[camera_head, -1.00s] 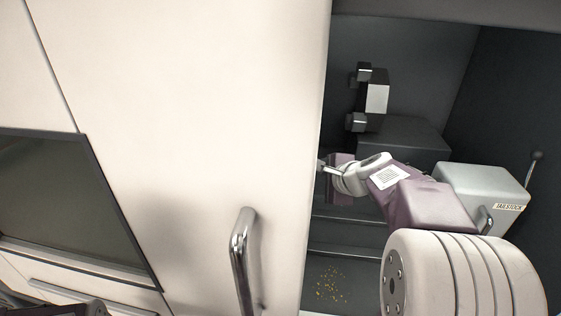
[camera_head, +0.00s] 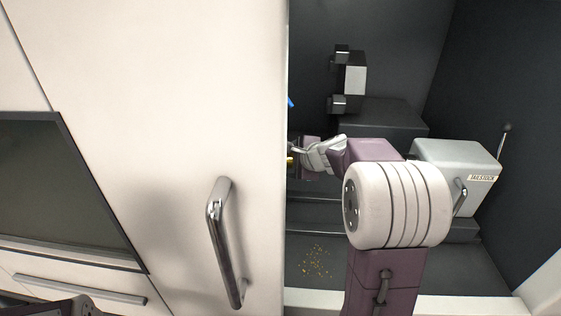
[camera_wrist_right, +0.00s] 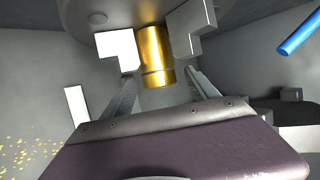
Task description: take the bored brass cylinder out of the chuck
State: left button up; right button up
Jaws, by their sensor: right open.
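The brass cylinder (camera_wrist_right: 155,52) sticks out of the chuck (camera_wrist_right: 140,12) between pale stepped jaws in the right wrist view. Its bore is not visible from here. A bit of brass (camera_head: 290,161) shows at the door's edge in the head view; the door hides the chuck there. My right gripper (camera_wrist_right: 163,80) is open, its fingers to either side of the cylinder's free end, with gaps visible. In the head view the right gripper (camera_head: 296,158) is partly behind the door edge. A dark part at the bottom left may be my left gripper; its fingers cannot be made out.
The cream door (camera_head: 150,100) with a metal handle (camera_head: 224,240) covers the left of the opening. A grey tailstock (camera_head: 455,160) stands right of my right arm. A dark block with a tool holder (camera_head: 352,80) is behind. A blue rod (camera_wrist_right: 300,30) and brass chips (camera_head: 316,262) also show.

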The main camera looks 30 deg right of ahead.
jog(key=shift+s+a+r, duration=0.1)
jog(key=shift+s+r, duration=0.05)
jog(key=shift+s, duration=0.05)
jog(key=c, duration=0.9)
grip_shut()
jog(key=shift+r, duration=0.1)
jog(key=shift+r, duration=0.15)
jog(key=shift+w+r+p, duration=0.15)
jog(key=shift+r+p, duration=0.5)
jog(key=shift+p, duration=0.05)
jog(key=s+d+b, duration=0.1)
jog(key=s+d, duration=0.3)
jog(key=d, duration=0.3)
jog(key=s+d+b, duration=0.1)
jog(key=s+d, duration=0.4)
jog(key=d, duration=0.3)
jog(key=shift+s+d+f+b, duration=0.15)
jog(key=shift+s+d+b, duration=0.15)
jog(key=shift+b, duration=0.05)
